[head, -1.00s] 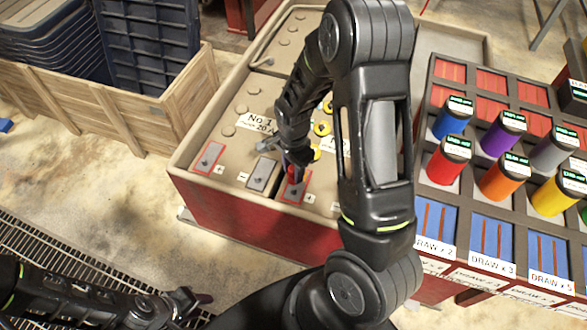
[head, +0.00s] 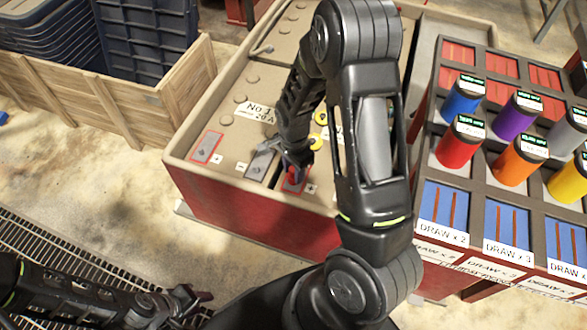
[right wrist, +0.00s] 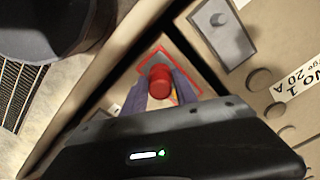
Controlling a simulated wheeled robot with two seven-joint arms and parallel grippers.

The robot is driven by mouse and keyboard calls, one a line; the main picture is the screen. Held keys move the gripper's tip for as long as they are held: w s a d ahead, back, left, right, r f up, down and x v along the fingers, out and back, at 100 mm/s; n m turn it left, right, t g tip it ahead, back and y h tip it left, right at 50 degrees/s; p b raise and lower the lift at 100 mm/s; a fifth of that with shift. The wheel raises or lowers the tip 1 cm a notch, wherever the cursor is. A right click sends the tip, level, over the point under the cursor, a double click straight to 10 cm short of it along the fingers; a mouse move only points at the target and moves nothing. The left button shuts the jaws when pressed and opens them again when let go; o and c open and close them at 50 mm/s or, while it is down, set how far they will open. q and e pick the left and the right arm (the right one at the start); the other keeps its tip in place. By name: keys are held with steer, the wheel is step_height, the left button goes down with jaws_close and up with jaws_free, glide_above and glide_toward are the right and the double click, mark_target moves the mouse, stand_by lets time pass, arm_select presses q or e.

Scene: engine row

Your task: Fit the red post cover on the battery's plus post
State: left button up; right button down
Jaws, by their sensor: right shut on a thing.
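The red post cover (right wrist: 160,80) is held between the fingers of my right gripper (head: 295,168). In the right wrist view it stands over a red-edged grey plate (right wrist: 178,52) and hides any post beneath. In the head view this plate, with a plus label (head: 311,188) beside it, is on the near edge of the battery (head: 235,205). I cannot tell whether the cover is seated on the post or just above it. My left gripper (head: 198,299) is empty at the lower left, away from the battery, its fingers seemingly apart.
A grey minus plate (head: 262,160) lies close left of the gripper, and another red-edged plate (head: 207,147) further left. A rack of coloured cylinders (head: 460,142) stands at right. A wooden crate (head: 150,115) stands at left, with bare floor in front.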

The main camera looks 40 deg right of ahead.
steer(key=shift+f, duration=0.6)
steer(key=c, duration=0.9)
jaws_free()
steer(key=shift+r, duration=0.1)
step_height(320, 180, up, 8)
steer(key=shift+f+p, duration=0.2)
steer(key=shift+p, duration=0.5)
